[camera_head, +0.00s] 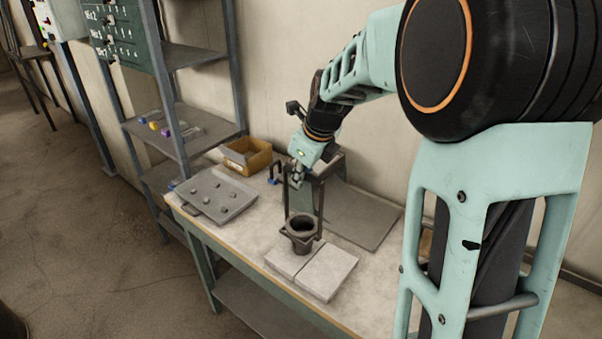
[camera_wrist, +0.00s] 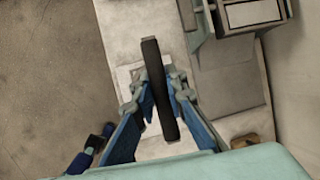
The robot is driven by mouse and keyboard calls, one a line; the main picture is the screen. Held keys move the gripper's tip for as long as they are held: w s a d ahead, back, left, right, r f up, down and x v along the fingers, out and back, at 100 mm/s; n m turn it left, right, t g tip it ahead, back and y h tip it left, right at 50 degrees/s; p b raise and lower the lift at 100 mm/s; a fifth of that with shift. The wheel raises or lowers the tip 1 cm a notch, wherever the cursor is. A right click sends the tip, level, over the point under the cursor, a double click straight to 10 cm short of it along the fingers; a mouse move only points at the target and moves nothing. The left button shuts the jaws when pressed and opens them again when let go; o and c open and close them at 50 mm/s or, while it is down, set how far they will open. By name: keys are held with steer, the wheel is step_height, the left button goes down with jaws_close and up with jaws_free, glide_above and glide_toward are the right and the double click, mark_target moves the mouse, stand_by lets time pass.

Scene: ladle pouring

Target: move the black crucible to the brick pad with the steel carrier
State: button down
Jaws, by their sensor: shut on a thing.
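The black crucible (camera_head: 302,226) is upright in the steel carrier (camera_head: 319,202), a dark frame with two tall uprights. My gripper (camera_head: 297,178) is at the top of the carrier. In the wrist view, my gripper (camera_wrist: 158,92) is shut on the carrier's dark top bar (camera_wrist: 152,62), which runs between the blue-backed fingers. The brick pad (camera_head: 328,273) is made of pale slabs near the table's front edge. The crucible's base shows at the pad's back edge; I cannot tell whether it touches.
A grey tray (camera_head: 233,192) with several dark lumps is at the table's left end. A cardboard box (camera_head: 260,160) stands behind it. A grey plate (camera_head: 362,218) lies right of the carrier. A metal shelf (camera_head: 190,143) stands beyond the table's left end.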

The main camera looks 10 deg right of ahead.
steer(key=shift+f+b, duration=2.2)
steer(key=shift+f, duration=1.3)
steer(key=s+a+r+p, duration=0.4)
steer(key=s+a, duration=0.4)
steer(key=a, duration=0.1)
steer(key=shift+s+a+r, duration=0.15)
steer(key=shift+a+r, duration=0.05)
steer(key=shift+r, duration=0.05)
steer(key=shift+s, duration=0.1)
